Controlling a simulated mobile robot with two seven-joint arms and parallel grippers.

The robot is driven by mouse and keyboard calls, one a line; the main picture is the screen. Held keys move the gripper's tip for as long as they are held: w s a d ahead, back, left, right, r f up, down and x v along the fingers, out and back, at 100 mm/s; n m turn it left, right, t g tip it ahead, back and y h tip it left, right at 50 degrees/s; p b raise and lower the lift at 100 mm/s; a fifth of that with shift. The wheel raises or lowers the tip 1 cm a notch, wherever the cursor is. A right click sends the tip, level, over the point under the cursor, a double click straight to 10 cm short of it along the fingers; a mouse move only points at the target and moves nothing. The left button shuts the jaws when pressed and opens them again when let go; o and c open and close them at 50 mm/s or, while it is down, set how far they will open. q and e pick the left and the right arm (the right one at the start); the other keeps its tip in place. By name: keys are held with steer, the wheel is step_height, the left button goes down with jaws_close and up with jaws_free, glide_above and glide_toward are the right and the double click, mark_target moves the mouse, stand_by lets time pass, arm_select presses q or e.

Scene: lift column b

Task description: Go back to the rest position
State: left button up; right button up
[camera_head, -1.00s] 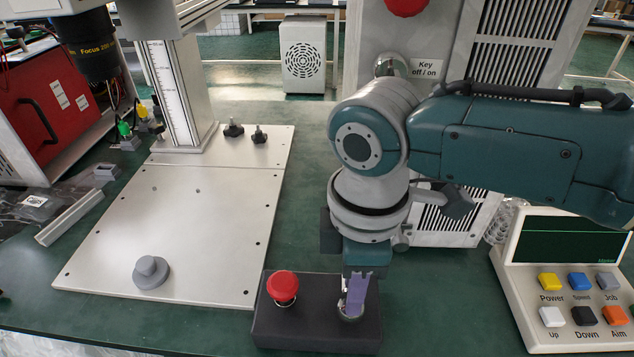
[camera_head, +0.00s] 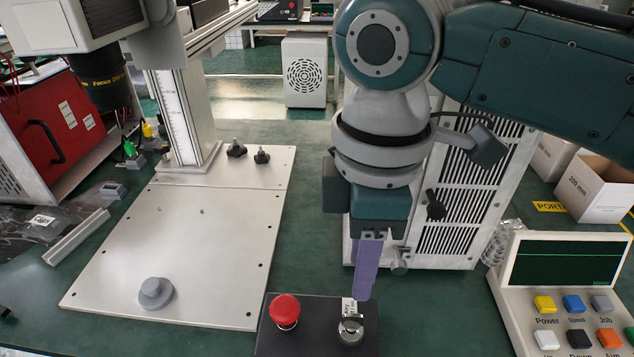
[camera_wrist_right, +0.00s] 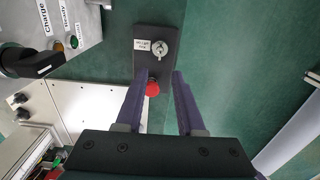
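My right gripper (camera_head: 366,296) points down above the dark control box (camera_head: 318,345), near its silver key switch (camera_head: 350,330). In the right wrist view its two purple fingers (camera_wrist_right: 162,75) are apart with nothing between them. Beyond the fingers, the box (camera_wrist_right: 150,100) shows with its red button (camera_wrist_right: 152,88) and the key switch (camera_wrist_right: 160,47). A small label sits beside the switch. The red button also shows in the head view (camera_head: 285,311), left of the gripper. My left gripper is not in view.
A pale metal plate (camera_head: 180,255) with a grey knob (camera_head: 156,292) and a column (camera_head: 183,115) lies to the left. A button console (camera_head: 565,290) stands at right. A vented cabinet (camera_head: 465,200) is behind my right arm. Green tabletop is clear between the plate and the cabinet.

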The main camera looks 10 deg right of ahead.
steer(key=shift+r, duration=0.1)
steer(key=s+a+r+m+t+y+p, duration=0.25)
steer(key=s+a+m+p, duration=0.2)
steer(key=s, duration=0.45)
steer(key=s+d+r+m+t+h+p, duration=0.1)
steer(key=s+d+r+m, duration=0.1)
steer(key=s+d+m, duration=0.3)
steer(key=s+d+r+m+h+p, duration=0.15)
steer(key=d+m, duration=0.25)
steer(key=d, duration=0.4)
step_height(320, 180, up, 38)
steer(key=p, duration=3.7)
steer(key=shift+s+a+r, duration=0.15)
steer(key=shift+s+a, duration=0.05)
steer(key=shift+s, duration=0.2)
steer(key=shift+n, duration=0.25)
